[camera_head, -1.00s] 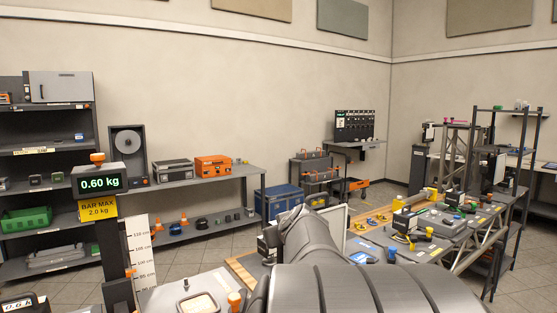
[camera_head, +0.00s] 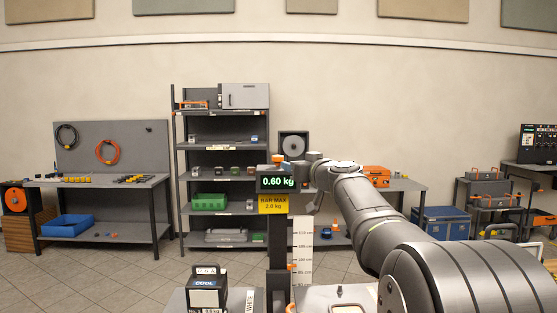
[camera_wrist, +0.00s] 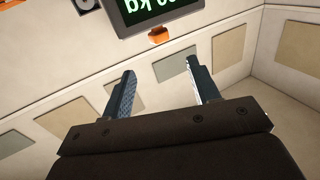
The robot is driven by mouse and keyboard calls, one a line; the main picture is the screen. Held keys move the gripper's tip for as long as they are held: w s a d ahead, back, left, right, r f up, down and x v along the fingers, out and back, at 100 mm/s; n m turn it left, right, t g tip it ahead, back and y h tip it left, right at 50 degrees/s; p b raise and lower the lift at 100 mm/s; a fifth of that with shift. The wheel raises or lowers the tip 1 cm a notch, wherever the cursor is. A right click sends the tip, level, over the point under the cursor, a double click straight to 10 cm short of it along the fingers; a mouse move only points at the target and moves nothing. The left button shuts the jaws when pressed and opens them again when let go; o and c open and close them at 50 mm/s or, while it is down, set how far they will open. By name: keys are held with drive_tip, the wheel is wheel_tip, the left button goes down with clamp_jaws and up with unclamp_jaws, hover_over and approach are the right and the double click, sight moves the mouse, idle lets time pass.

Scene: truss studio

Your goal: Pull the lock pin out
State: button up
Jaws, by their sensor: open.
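I cannot single out the lock pin for sure. An orange knob (camera_head: 278,159) sits on top of the display (camera_head: 277,183), which reads 0.60 kg on a dark post (camera_head: 277,240). In the wrist view the display (camera_wrist: 150,10) appears upside down at the top edge, with the orange knob (camera_wrist: 158,35) just under it in the picture. My gripper (camera_wrist: 167,76) is open and empty, its two fingers wide apart, with the knob ahead of the gap and not touched. In the head view my wrist is beside the display's right edge; the fingers cannot be made out.
A yellow BAR MAX 2.0 kg sign (camera_head: 273,204) hangs below the display. A white height scale (camera_head: 302,250) stands beside the post. A dark COOL block (camera_head: 207,292) is at the front left. Shelving (camera_head: 222,140) and a bench (camera_head: 404,186) stand behind.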

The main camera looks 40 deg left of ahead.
sight(280, 159)
drive_tip(key=x, duration=1.4)
